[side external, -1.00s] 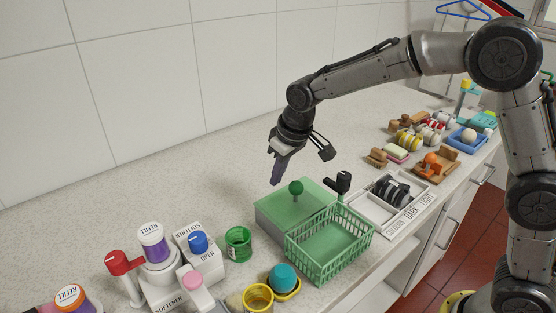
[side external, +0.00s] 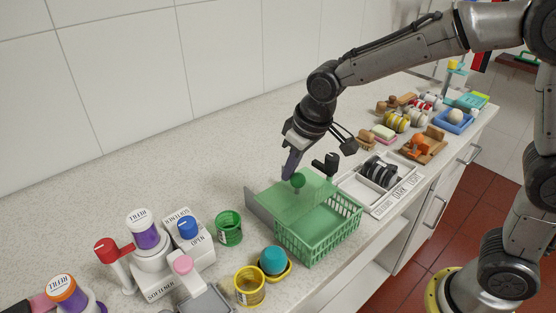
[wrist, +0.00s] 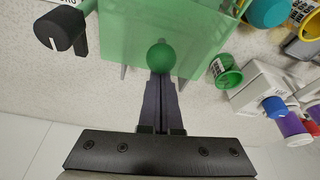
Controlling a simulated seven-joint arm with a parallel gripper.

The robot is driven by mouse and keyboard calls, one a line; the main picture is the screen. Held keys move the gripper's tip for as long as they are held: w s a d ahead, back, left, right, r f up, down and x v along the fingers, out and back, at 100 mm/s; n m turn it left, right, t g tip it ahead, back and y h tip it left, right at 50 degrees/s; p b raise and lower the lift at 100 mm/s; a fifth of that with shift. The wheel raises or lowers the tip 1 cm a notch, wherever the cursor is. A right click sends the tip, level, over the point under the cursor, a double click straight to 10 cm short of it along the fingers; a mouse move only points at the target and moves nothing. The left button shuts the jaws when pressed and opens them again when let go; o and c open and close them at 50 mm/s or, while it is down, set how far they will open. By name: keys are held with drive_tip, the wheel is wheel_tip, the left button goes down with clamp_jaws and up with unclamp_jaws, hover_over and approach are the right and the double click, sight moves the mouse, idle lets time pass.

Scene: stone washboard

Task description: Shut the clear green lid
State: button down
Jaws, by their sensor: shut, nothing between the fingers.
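The clear green lid (side external: 290,198) is a flat translucent sheet with a round dark green knob (side external: 298,181). In the side view it covers the rear left part of the green slatted basket (side external: 318,238), whose front right part is uncovered. A grey panel (side external: 260,212) shows below the lid's rear left edge. My gripper (side external: 288,176) is shut and empty, with its fingertips pointing down just behind the knob. In the wrist view the shut fingertips (wrist: 160,80) meet the near side of the knob (wrist: 161,57); contact looks likely but is not certain. The lid (wrist: 125,35) spreads beyond them.
A green cup (side external: 229,228) and a teal ball-like item (side external: 274,260) are to the left. A white tray (side external: 352,188) is at right. The counter behind is clear.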

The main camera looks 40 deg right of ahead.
sight(307, 203)
drive_tip(key=s, duration=0.6)
drive_tip(key=shift+s, duration=0.2)
drive_tip(key=shift+s+f, duration=0.15)
drive_tip(key=shift+s, duration=0.35)
drive_tip(key=shift+w+f, duration=0.1)
